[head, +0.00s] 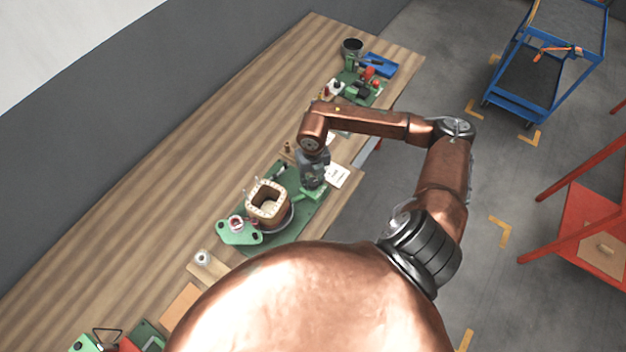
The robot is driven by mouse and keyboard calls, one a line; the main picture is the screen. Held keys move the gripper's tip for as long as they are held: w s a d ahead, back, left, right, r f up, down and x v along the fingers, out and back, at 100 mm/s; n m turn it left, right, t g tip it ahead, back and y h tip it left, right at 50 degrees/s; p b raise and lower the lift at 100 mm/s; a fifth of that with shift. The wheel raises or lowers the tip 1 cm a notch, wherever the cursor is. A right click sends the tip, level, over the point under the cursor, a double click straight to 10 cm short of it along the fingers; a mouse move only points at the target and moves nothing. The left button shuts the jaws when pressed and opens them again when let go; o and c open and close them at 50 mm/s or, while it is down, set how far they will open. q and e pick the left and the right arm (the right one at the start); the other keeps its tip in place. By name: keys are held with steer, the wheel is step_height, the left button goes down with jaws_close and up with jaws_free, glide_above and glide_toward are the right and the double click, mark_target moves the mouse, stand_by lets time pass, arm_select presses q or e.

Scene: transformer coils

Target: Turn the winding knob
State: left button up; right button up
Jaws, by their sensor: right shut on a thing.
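The coil winder stands on the wooden bench on a green base plate (283,238). A square brown coil form with a pale top rim (256,206) sits on its round plate. My right gripper (309,185) points down at the right end of the winder, beside the coil form and above a green block (313,194). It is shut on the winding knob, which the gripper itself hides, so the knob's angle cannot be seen. My left gripper is not in view.
Behind the winder on the wooden bench (215,150) are a green fixture with red parts (368,72), a blue tray (381,64) and a dark cup (352,46). A white card (337,176) lies right of the gripper. A blue cart (527,100) and red frame (590,215) stand on the floor.

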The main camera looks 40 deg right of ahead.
mark_target(313, 182)
stand_by(0.8)
steer(key=o, duration=1.1)
step_height(313, 182, up, 12)
